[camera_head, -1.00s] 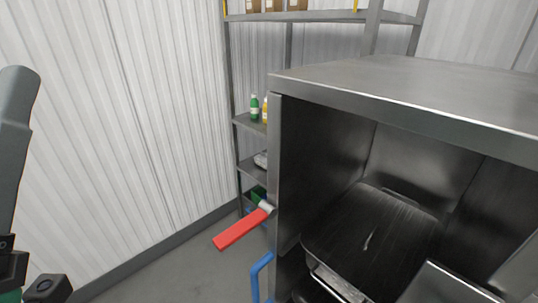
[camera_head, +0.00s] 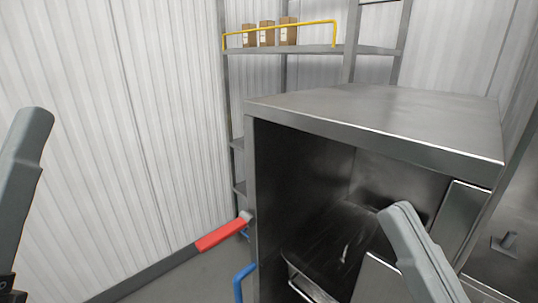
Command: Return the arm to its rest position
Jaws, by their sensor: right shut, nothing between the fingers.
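My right gripper (camera_head: 397,209) rises from the bottom edge, right of centre, in front of the steel cabinet's open compartment. Its grey fingers are shut with nothing between them. My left gripper (camera_head: 35,112) shows at the left edge as a grey, rounded shape seen side-on, in front of the white wall. The gap between its fingers cannot be made out. No held object shows at either gripper.
A shelf rack (camera_head: 375,51) behind bears brown boxes (camera_head: 266,37). Free room lies left of the cabinet, before the corrugated wall (camera_head: 150,130).

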